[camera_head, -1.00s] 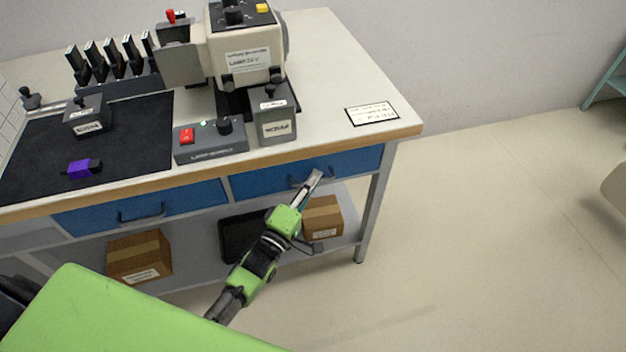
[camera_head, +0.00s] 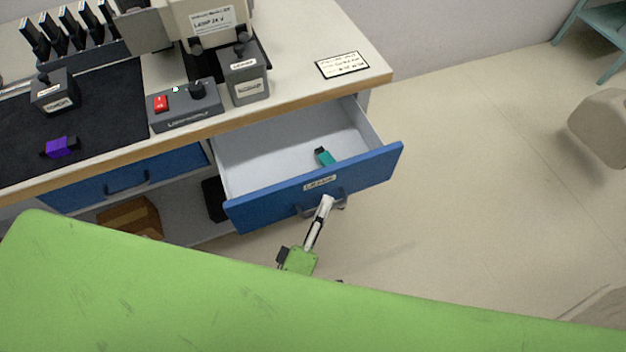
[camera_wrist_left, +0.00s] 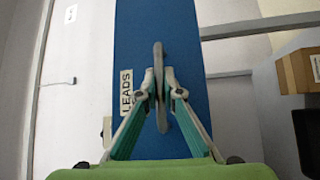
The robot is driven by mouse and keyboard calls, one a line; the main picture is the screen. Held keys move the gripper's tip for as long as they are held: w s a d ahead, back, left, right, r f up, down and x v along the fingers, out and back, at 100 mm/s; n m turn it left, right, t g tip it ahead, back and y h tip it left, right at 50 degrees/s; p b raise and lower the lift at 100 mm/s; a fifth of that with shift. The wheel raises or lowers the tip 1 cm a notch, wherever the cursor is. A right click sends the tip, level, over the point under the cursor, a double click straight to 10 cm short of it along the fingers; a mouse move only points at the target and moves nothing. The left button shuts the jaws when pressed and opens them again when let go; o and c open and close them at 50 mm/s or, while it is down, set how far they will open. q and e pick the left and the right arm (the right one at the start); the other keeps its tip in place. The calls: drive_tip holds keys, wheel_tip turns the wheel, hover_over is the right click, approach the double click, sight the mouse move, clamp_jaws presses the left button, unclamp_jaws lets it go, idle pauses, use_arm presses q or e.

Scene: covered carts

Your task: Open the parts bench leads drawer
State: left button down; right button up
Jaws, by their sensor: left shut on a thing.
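The leads drawer (camera_head: 375,165) has a blue front with a white label and stands pulled well out of the bench. A teal and black item (camera_head: 325,157) lies inside it. My left gripper (camera_head: 325,203) is at the drawer front, shut on the drawer handle (camera_head: 338,203). In the left wrist view the fingers (camera_wrist_left: 160,90) close around the grey handle (camera_wrist_left: 158,62), beside the "LEADS" label (camera_wrist_left: 127,92) on the blue front. My right gripper does not show.
The bench top (camera_head: 290,75) holds a lamp supply box (camera_head: 185,110), a dark mat (camera_head: 100,120) and a purple item (camera_head: 62,147). A second blue drawer (camera_head: 140,178) at the left is closed. Open floor (camera_head: 470,190) lies to the right.

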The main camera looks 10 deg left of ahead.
use_arm(q)
drive_tip(key=shift+s+d, duration=0.7)
drive_tip(key=shift+s, duration=0.35)
drive_tip(key=shift+s+d, duration=0.7)
drive_tip(key=shift+s, duration=0.35)
drive_tip(key=c, duration=2.4)
unclamp_jaws()
drive_tip(key=shift+c, duration=0.2)
drive_tip(key=v, duration=1.2)
drive_tip(key=shift+f, duration=0.1)
